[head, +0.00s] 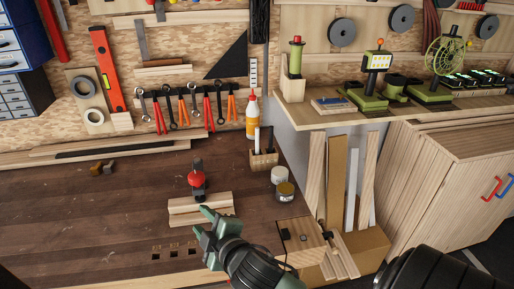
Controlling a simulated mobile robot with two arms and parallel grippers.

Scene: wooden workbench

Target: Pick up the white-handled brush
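A small wooden holder (264,161) stands at the back right of the workbench, below the bottle. A slim white upright piece (257,141) stands in it and looks like the white handle of the brush; its lower end is hidden in the holder. A darker tool (269,143) stands beside it. My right gripper (202,221) is over the front of the bench, in front of and left of the holder. Its green fingers are spread, with nothing seen between them. My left gripper is not in view.
A red-knobbed tool (197,180) sits by wooden blocks (186,208) near my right gripper. The bench's left side is mostly clear.

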